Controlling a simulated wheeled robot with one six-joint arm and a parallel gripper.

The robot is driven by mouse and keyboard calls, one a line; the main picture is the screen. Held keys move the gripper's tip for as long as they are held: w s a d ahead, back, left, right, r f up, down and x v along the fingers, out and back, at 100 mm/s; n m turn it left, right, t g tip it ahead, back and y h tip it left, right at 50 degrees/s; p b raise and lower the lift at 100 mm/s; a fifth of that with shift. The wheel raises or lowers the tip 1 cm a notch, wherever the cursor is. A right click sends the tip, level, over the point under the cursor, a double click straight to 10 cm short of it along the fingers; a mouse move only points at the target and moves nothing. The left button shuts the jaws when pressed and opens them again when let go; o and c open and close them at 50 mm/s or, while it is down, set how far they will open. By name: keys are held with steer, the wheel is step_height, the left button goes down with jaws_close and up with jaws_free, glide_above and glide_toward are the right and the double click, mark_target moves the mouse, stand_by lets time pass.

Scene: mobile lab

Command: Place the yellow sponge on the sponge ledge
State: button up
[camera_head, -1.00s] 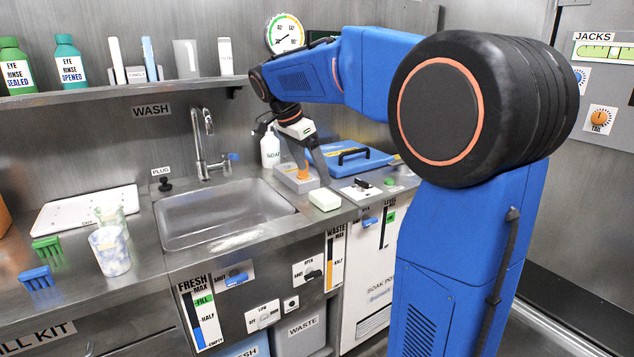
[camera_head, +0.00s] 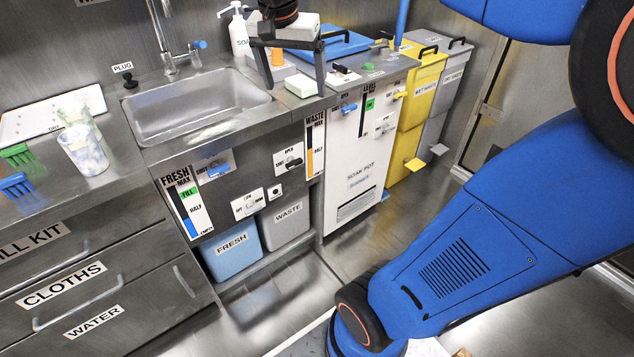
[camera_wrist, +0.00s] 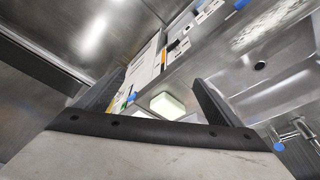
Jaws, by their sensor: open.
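A pale yellow block (camera_head: 301,85), which looks like the sponge, lies on the counter right of the sink, near the front edge. My gripper (camera_head: 292,88) is open above that spot, its fingers pointing down on either side. In the wrist view the sponge (camera_wrist: 167,105) shows between the two spread fingers (camera_wrist: 160,80), with no finger seen touching it. A grey block (camera_head: 276,77) with an orange piece on it stands just behind the sponge, partly hidden by my gripper. I cannot tell which surface is the sponge ledge.
The sink (camera_head: 195,105) is to the left, with its tap (camera_head: 163,40) behind. Cups (camera_head: 82,150) stand further left. Yellow bins (camera_head: 421,80) stand right of the counter.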

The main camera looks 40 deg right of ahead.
steer(key=s+a+f+n+t+y, duration=0.1)
steer(key=s+a+f+n, duration=0.2)
steer(key=s+f+n, duration=0.2)
steer(key=s+a+f+n+t+y, duration=0.1)
steer(key=s+a+f+n, duration=0.2)
steer(key=s+f, duration=0.6)
steer(key=s+n, duration=0.2)
steer(key=s, duration=0.1)
steer(key=shift+s+f+t+y, duration=0.3)
steer(key=shift+t+y, duration=0.1)
steer(key=shift+a, duration=0.1)
